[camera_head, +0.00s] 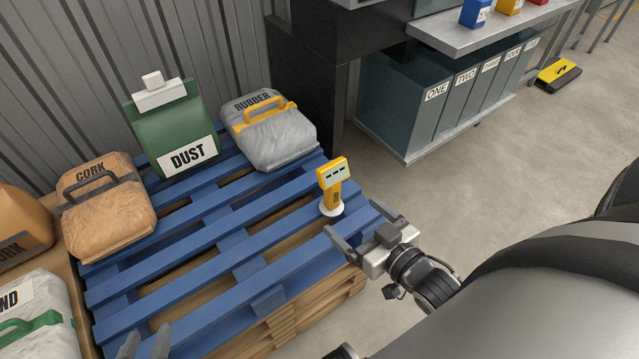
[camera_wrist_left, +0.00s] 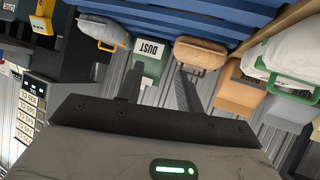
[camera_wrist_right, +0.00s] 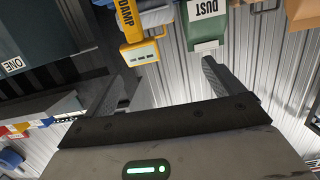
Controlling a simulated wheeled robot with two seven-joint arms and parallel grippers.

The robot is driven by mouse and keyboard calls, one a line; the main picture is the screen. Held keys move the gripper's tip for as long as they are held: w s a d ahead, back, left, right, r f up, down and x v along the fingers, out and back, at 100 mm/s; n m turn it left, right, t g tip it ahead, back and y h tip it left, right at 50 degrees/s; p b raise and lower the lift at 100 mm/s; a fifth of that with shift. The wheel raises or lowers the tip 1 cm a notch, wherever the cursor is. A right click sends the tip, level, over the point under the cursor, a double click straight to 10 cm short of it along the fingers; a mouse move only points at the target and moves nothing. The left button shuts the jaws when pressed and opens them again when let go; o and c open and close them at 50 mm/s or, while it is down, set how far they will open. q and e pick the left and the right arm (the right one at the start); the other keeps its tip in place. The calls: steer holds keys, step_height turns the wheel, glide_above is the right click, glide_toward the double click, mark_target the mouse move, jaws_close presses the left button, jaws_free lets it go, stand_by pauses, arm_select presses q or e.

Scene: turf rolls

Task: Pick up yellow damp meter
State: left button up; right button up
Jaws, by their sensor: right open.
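The yellow damp meter (camera_head: 333,173) stands upright on a white round base at the right corner of the blue pallet (camera_head: 197,244). In the right wrist view the meter (camera_wrist_right: 141,53) shows upside down, ahead of the gap between the fingers. My right gripper (camera_head: 358,222) is open and empty, just in front of the meter at the pallet's edge, not closed around it. My left gripper (camera_head: 146,343) is at the bottom edge of the head view, over the pallet's front. Its fingers are apart with nothing between them in the left wrist view (camera_wrist_left: 158,78).
On the pallet are a grey RUBBER bag (camera_head: 274,140), a green DUST container (camera_head: 165,128) and a brown CORK bag (camera_head: 106,215). A white bag (camera_head: 35,318) with a green handle lies at left. Labelled bins (camera_head: 425,100) stand under a shelf behind. The pallet's middle is clear.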

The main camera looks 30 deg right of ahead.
steer(key=t+b, duration=0.2)
glide_toward(335, 173)
steer(key=w, duration=0.6)
steer(key=shift+w+a+f+b, duration=0.15)
steer(key=shift+w+a+b, duration=0.1)
steer(key=shift+w+b, duration=0.1)
steer(key=w, duration=0.5)
steer(key=shift+w+a+b, duration=0.15)
steer(key=shift+w+b, duration=0.1)
steer(key=shift+b, duration=0.1)
steer(key=shift+w, duration=0.2)
steer(key=c, duration=1.6)
